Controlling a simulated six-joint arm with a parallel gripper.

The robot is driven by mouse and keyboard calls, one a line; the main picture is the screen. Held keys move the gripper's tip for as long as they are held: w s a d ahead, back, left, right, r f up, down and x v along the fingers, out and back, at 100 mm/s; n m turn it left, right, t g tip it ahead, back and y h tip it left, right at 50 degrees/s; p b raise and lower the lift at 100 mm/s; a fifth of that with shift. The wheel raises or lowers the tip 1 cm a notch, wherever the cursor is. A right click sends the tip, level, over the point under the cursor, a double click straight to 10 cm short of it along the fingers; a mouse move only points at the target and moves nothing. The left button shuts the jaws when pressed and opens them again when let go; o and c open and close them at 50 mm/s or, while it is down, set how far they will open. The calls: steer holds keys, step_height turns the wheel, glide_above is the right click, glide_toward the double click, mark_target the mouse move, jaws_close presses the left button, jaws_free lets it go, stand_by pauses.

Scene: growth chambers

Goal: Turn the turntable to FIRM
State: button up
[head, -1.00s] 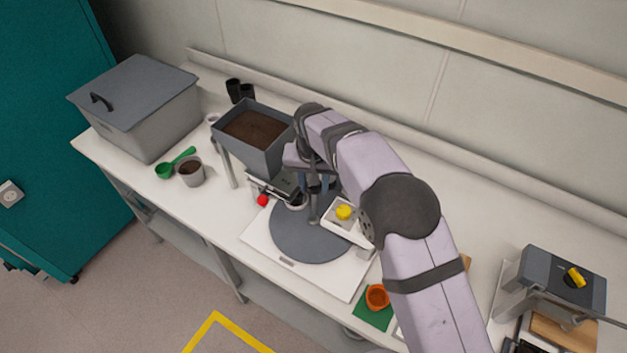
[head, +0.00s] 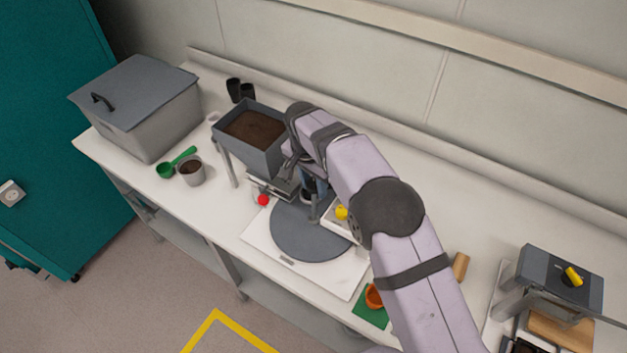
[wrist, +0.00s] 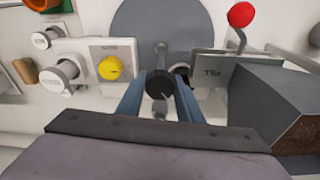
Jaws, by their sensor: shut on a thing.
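The turntable is a dark grey disc (head: 308,238) on a white base (head: 345,278); its disc also shows at the top of the wrist view (wrist: 160,20). My gripper (wrist: 160,98) is over the disc's far side, its two blue fingers around a dark round knob (wrist: 160,82), which seems to be the turntable's handle. A dark pot partly shows beside the fingers in the head view. A plate labelled FILL (wrist: 210,75) stands right of the fingers in the wrist view. I cannot make out a FIRM label; my arm hides part of the station.
A soil hopper (head: 253,135) stands close left of my gripper, with a red-ball lever (head: 263,200) below it. A white box with a yellow knob (head: 341,212) is close on the right. An orange pot (head: 374,296) sits on a green mat. The front of the disc is clear.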

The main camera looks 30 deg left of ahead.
steer(key=shift+m, duration=0.8)
steer(key=m+p, duration=0.1)
steer(key=m, duration=0.2)
steer(key=shift+h, duration=0.4)
steer(key=shift+m+g+p, duration=0.3)
steer(key=shift+m, duration=1.2)
steer(key=o, duration=0.6)
steer(key=shift+o, duration=0.2)
